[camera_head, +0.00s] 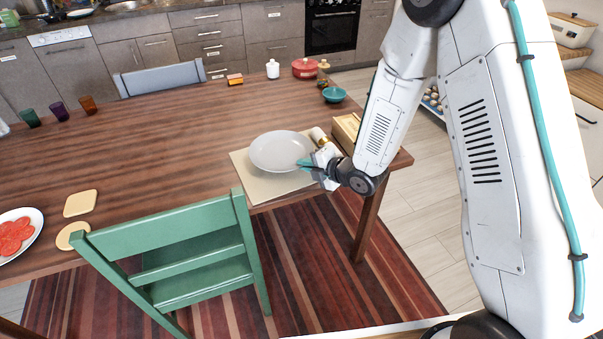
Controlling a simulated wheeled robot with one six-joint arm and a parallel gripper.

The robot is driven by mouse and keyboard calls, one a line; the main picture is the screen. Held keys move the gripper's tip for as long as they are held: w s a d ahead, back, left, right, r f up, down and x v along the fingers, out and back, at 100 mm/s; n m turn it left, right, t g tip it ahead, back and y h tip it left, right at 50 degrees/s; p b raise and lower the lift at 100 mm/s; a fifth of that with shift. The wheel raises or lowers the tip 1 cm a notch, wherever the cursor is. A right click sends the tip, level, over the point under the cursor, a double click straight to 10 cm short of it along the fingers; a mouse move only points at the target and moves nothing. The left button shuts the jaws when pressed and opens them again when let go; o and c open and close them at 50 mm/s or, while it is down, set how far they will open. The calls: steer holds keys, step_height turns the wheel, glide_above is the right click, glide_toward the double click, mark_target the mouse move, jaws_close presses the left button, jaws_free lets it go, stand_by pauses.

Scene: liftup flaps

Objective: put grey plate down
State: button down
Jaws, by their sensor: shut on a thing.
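The grey plate (279,150) is over the beige placemat (243,175) at the right end of the wooden table. My gripper (306,164) is shut on the right rim of the plate. The plate looks about level. I cannot tell whether it touches the mat or is held slightly above it. The fingertips are small and partly hidden at the rim.
A wooden box (346,131) and a small rolled item (319,137) are right of the plate. A teal bowl (334,94) and a red pot (305,68) stand farther back. A green chair (185,260) stands in front. The table's middle (170,145) is clear.

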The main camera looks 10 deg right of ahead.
mark_target(302, 179)
steer(key=shift+w+a, duration=0.15)
steer(key=shift+a, duration=0.45)
steer(key=shift+f, duration=1.75)
steer(key=shift+f, duration=0.1)
steer(key=c, duration=1.9)
jaws_free()
steer(key=shift+f, duration=0.1)
